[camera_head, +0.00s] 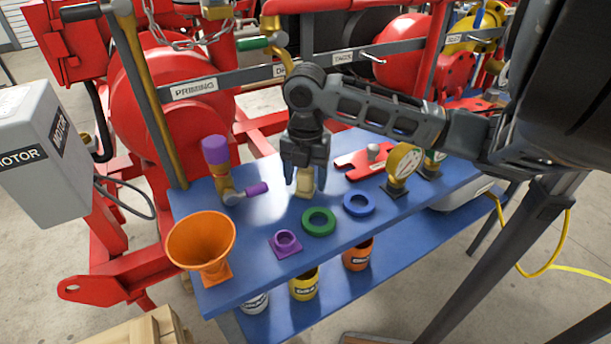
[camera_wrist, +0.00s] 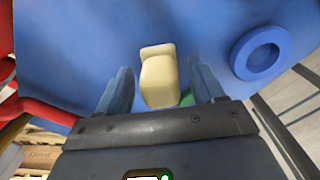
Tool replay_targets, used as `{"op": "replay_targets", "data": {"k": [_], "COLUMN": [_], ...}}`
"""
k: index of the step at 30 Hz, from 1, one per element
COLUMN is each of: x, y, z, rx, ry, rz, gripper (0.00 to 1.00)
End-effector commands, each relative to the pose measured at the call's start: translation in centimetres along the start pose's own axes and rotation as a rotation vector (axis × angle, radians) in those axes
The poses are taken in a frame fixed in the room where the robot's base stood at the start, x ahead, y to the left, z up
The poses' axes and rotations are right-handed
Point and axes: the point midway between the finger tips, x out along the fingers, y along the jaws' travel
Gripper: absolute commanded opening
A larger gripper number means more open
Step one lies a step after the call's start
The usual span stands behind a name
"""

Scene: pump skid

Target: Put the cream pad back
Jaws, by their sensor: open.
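The cream pad (camera_head: 306,184) is a small block on the blue bench, below my gripper (camera_head: 305,178) in the head view. In the wrist view the cream pad (camera_wrist: 159,76) lies between the two spread fingers of my gripper (camera_wrist: 165,85), with a gap on each side. My gripper is open and points down at the pad. The fingers hide part of the pad in the head view. I cannot tell which place on the skid the pad belongs to.
On the blue bench (camera_head: 225,287) stand an orange funnel (camera_head: 200,240), a purple flanged piece (camera_head: 286,243), a green ring (camera_head: 319,221), a blue ring (camera_head: 359,203), a purple-capped brass valve (camera_head: 217,165) and gauges (camera_head: 404,162). A red wrench-like piece (camera_head: 358,163) lies behind. Cans stand on the lower shelf.

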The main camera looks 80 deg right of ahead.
Motion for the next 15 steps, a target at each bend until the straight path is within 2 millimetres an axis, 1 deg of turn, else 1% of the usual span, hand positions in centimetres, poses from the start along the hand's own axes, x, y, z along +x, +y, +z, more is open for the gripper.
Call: {"op": "replay_targets", "data": {"k": [4,7,11,15], "x": [-0.4,-1.3,-3.8,-6.8], "y": [0.0,0.1,0.0,0.0], "z": [0.0,0.0,0.0,0.0], "rx": [0.000,-0.002,-0.003,-0.003], "ry": [0.000,-0.001,-0.004,-0.004], "rz": [0.000,0.002,0.003,0.002], "gripper": [0.68,0.68,0.68,0.68]}}
